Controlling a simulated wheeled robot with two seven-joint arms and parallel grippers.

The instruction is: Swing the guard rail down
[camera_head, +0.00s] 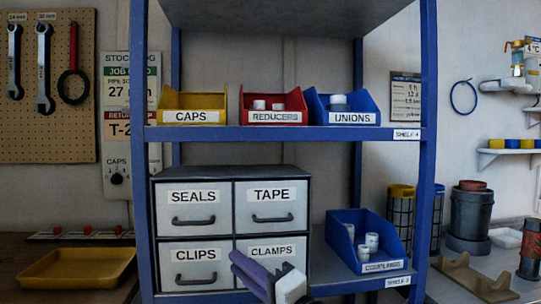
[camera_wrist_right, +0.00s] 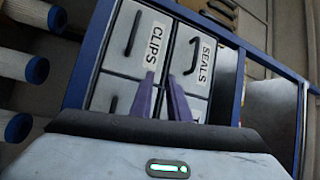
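I cannot make out a guard rail in either view. My right gripper (camera_head: 262,274) shows at the bottom middle of the head view, in front of the drawer cabinet (camera_head: 232,227). In the right wrist view its two purple fingers (camera_wrist_right: 163,97) stand apart with a narrow gap between them, and nothing shows in the gap but the cabinet behind. The gripper is open and empty. The cabinet's front, with its clips and seals labels (camera_wrist_right: 180,50), shows beyond the fingers. My left gripper is not in view.
A blue-framed shelf (camera_head: 300,134) holds yellow (camera_head: 191,102), red (camera_head: 272,103) and blue (camera_head: 318,106) bins. A blue couplings bin (camera_head: 345,225) stands right of the cabinet. A yellow tray (camera_head: 78,268) lies at left. White cylinders with blue ends (camera_wrist_right: 25,70) show in the wrist view.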

